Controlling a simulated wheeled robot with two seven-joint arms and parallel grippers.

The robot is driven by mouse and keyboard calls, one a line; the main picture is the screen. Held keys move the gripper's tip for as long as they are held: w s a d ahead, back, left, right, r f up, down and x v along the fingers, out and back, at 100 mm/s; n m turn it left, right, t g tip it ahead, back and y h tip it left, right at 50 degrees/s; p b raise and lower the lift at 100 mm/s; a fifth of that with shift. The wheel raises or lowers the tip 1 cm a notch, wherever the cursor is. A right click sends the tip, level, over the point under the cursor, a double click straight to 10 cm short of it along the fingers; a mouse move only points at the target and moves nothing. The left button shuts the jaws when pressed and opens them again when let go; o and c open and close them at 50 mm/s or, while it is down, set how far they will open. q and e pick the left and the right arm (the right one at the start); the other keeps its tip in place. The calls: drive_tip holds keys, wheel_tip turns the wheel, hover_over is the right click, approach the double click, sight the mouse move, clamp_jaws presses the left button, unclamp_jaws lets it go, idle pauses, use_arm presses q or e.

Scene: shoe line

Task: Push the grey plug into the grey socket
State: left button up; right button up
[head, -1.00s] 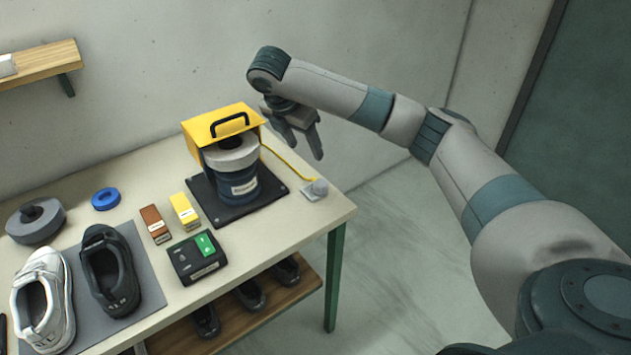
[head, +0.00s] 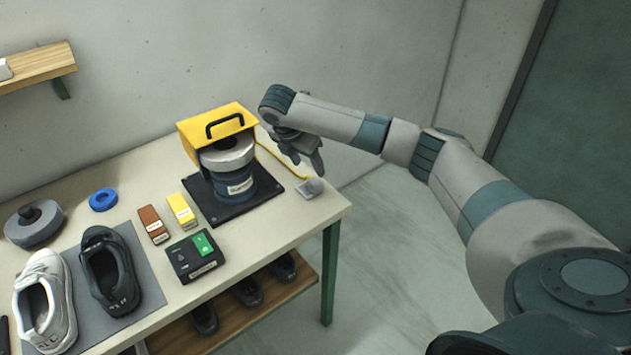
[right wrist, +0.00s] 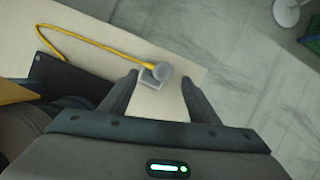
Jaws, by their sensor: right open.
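The grey plug (head: 314,186) is a rounded knob at the end of a yellow cord, near the right corner of the table. It sits over the pale grey socket (head: 304,192), a small block on the tabletop. I cannot tell how deep the plug is in it. My right gripper (head: 307,166) is open and empty, pointing down just above and behind the plug. In the right wrist view, the plug (right wrist: 163,70) and the socket (right wrist: 149,79) show between and slightly beyond the open fingertips. My left gripper is not in view.
The yellow-hooded machine (head: 216,130) on its black base (head: 213,211) stands left of the plug, with the yellow cord (head: 270,155) running between them. A black box with a green switch (head: 195,257), a yellow block (head: 181,210) and shoes (head: 107,270) lie further left. The table's right edge is close.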

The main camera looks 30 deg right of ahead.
sight(315, 180)
drive_tip(key=shift+p+x, duration=0.3)
drive_tip(key=shift+x, duration=1.4)
drive_tip(key=shift+s+d+f+p, duration=0.1)
drive_tip(key=shift+s+f+p, duration=0.05)
drive_tip(key=shift+f+p, duration=0.3)
drive_tip(key=x, duration=0.1)
drive_tip(key=p+x, duration=0.1)
drive_tip(key=x, duration=0.1)
drive_tip(key=shift+s+f+p, duration=0.1)
drive_tip(key=shift+s+p, duration=0.2)
drive_tip(key=shift+w+d+f, duration=0.1)
drive_tip(key=shift+f, duration=0.45)
